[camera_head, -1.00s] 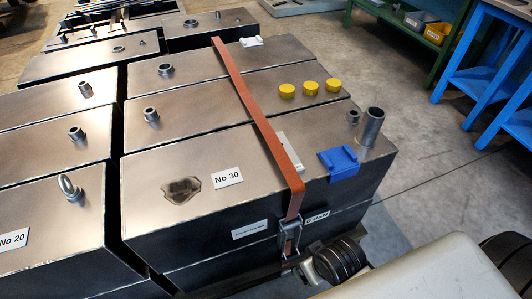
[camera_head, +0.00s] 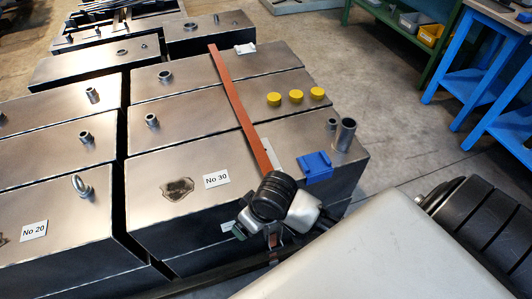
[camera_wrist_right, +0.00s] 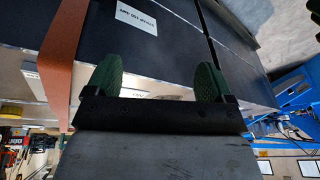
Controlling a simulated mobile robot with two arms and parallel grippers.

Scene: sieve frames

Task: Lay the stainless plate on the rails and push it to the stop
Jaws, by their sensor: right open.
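I cannot make out a stainless plate, rails or a stop in either view. My right gripper (camera_head: 240,230) is over the near front edge of a dark steel box (camera_head: 150,215) labelled No 30, partly hidden by my own wrist. In the right wrist view its two green finger pads (camera_wrist_right: 157,79) stand apart with nothing between them, facing dark box walls (camera_wrist_right: 160,50) and a white label (camera_wrist_right: 137,19). My left gripper is not in view.
An orange strap (camera_head: 235,100) crosses the boxes. Blue benches (camera_head: 485,80) are at the right, with clear floor (camera_head: 400,120) between.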

